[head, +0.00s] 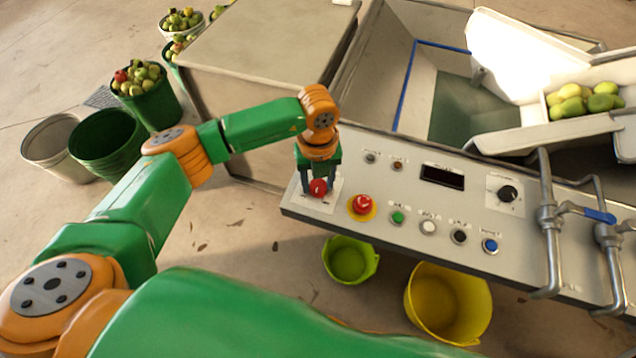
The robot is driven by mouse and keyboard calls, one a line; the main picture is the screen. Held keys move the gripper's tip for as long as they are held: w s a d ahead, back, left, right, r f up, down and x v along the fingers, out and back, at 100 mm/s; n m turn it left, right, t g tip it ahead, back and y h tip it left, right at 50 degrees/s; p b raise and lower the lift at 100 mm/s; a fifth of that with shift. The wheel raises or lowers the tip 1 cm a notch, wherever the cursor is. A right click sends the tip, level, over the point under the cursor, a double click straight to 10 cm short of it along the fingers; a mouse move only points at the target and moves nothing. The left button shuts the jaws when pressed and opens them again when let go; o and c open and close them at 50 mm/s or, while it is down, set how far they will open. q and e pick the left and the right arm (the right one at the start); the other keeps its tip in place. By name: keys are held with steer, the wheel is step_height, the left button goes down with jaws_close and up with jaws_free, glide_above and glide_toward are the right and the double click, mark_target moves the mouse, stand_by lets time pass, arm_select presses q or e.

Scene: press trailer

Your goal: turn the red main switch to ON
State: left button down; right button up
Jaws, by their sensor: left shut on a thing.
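The red main switch (318,188) is a red knob on a light square plate at the left end of the grey control panel (325,213). My left gripper (319,187) reaches down over it with its dark fingers on both sides of the knob, shut on it. The fingers hide part of the knob and its plate, so I cannot read the switch's position. My right gripper is not in view.
A red mushroom button (362,204) on a yellow disc sits just right of the switch. Green (397,217), white, black and blue (490,246) buttons follow. Pipes (551,220) stand at the right. Buckets (350,259) sit on the floor below the panel.

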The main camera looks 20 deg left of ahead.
mark_target(318, 185)
arm_select(q)
steer(key=m+b, duration=0.4)
steer(key=m, duration=0.2)
steer(key=shift+f, duration=0.15)
steer(key=shift+m+b, duration=1.35)
steer(key=shift+m, duration=0.75)
steer(key=shift+r, duration=0.2)
steer(key=shift+c, duration=1.5)
jaws_free()
step_height(318, 185, up, 7)
steer(key=shift+r+b, duration=0.1)
steer(key=shift+b, duration=0.25)
